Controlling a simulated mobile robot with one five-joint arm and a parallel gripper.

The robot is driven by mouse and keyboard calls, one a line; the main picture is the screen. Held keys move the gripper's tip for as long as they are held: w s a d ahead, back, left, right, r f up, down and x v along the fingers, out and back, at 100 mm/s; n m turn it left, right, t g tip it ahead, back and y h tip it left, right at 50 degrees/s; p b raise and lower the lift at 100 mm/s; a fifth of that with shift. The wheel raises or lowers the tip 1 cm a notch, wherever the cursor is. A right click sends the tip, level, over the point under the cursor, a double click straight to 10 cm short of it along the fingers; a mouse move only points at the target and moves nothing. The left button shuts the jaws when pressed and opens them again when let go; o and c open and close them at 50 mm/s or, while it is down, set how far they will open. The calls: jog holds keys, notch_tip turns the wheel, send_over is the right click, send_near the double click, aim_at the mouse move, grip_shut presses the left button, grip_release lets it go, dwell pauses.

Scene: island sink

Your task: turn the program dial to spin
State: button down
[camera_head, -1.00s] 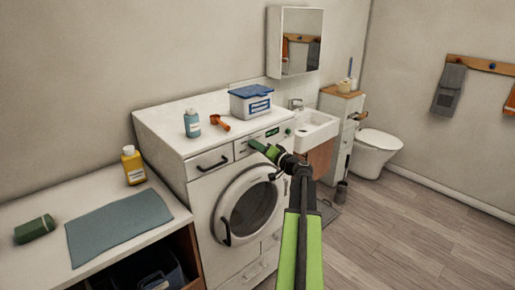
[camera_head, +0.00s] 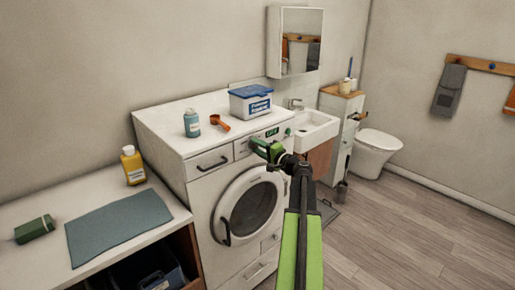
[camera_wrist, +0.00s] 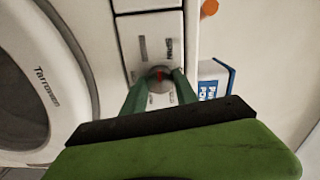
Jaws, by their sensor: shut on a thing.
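The white washing machine (camera_head: 205,195) has its control panel at the top front. The program dial (camera_wrist: 159,74) is a small round knob with a red mark, seen in the wrist view between my fingertips. The word SPIN (camera_wrist: 168,48) is printed on the panel up and right of the dial, and other printed labels around it are too blurred to read. My gripper (camera_head: 256,147) is shut on the dial, with one green finger on each side of it. In the head view my gripper hides the dial. A small green-lit display (camera_head: 272,132) is just beyond it.
The round door (camera_head: 250,208) is below the panel. A sink (camera_head: 312,127) is on the right. The floor at right is clear.

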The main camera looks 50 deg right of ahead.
jog(key=m, duration=0.5)
jog(key=shift+m, duration=0.3)
dwell(0.4)
jog(key=c, duration=0.9)
grip_release()
jog(key=shift+c, duration=0.2)
jog(key=s+a, duration=0.1)
jog(key=s, duration=1.6)
jog(key=shift+s+a, duration=0.15)
jog(key=shift+s, duration=0.05)
